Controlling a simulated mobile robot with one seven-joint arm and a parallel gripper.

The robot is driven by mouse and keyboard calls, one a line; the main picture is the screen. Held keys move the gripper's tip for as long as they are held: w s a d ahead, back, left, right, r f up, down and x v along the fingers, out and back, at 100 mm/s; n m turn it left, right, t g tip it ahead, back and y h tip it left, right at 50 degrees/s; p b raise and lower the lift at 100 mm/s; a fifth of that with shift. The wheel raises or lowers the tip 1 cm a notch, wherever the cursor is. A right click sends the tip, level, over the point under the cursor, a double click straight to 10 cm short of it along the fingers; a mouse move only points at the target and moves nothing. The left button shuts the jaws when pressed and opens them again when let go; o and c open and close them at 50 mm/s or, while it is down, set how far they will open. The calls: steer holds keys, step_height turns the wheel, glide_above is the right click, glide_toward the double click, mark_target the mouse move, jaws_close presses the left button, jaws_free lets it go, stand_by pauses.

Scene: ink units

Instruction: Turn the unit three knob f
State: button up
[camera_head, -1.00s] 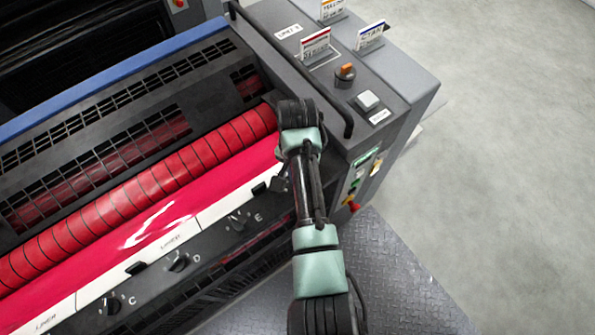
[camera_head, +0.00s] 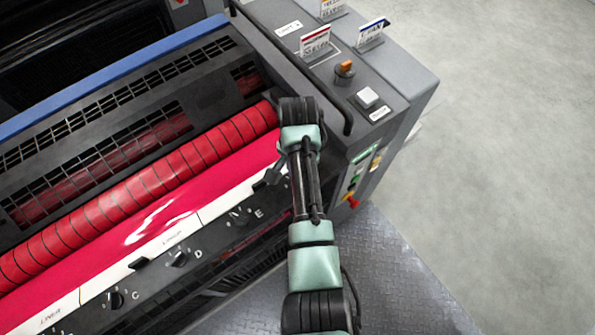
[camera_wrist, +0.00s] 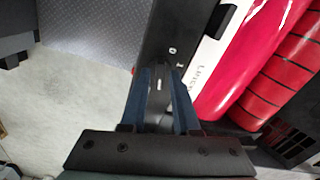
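In the head view, unit three's black panel carries knobs C (camera_head: 115,300), D (camera_head: 179,259) and E (camera_head: 238,217). The place beyond E is covered by my arm, so knob f is hidden there. In the wrist view, my gripper (camera_wrist: 160,85) has its two dark blue fingers apart, pointing at the black panel (camera_wrist: 172,28). Between the fingertips is a dark part with a small white mark, probably knob f (camera_wrist: 158,86). I cannot tell whether the fingers touch it. Small white marks show on the panel just past the tips.
The red rollers (camera_head: 150,185) and white liner strip (camera_head: 185,228) run beside the knobs. Open floor (camera_head: 500,150) lies right.

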steer(key=shift+o, duration=0.7)
step_height(320, 180, up, 13)
steer(key=p, duration=0.1)
steer(key=shift+p, duration=0.3)
